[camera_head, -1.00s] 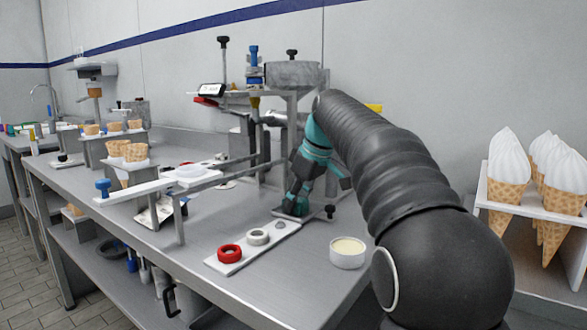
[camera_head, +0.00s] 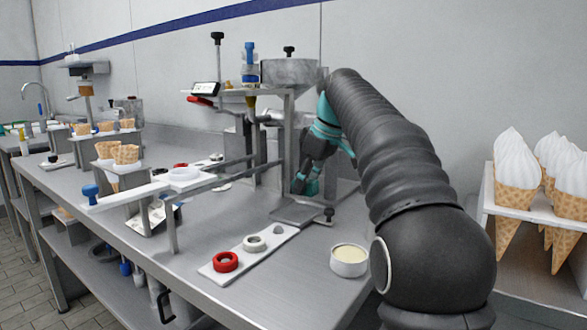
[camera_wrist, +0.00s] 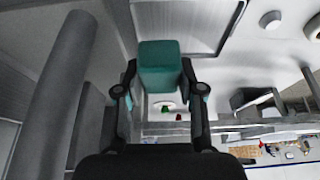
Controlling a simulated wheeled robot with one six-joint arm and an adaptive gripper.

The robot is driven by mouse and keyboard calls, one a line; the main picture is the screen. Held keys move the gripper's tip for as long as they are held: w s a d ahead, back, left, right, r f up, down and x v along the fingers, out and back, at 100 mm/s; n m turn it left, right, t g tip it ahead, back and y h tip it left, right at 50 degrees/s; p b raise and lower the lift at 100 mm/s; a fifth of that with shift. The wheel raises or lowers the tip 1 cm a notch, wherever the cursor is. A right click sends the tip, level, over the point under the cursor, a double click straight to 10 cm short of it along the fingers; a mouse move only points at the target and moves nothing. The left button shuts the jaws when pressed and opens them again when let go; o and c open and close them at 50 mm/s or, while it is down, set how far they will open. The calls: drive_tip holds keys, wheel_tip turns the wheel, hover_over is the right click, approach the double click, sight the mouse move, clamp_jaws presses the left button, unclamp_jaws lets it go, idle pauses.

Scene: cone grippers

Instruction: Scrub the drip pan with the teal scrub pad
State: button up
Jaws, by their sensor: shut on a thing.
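The drip pan (camera_head: 297,213) is a flat grey metal tray on the steel counter, under the dispenser stand. My gripper (camera_head: 306,180) is over the pan's far side in the head view, its fingers pointing down. It is shut on the teal scrub pad (camera_wrist: 159,66), a block that shows between the fingertips in the wrist view. In the head view the pad (camera_head: 312,187) is partly hidden behind the dark fingers. I cannot tell whether the pad touches the pan.
A white strip with a red ring (camera_head: 225,261) and a pale ring (camera_head: 254,243) lies in front of the pan. A cream-filled cup (camera_head: 348,260) stands to the right. The stand's post (camera_head: 287,150) is close left of my gripper. Ice-cream cones (camera_head: 510,190) stand at far right.

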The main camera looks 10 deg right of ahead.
drive_tip(key=shift+a+r, duration=0.1)
drive_tip(key=shift+r, duration=2.05)
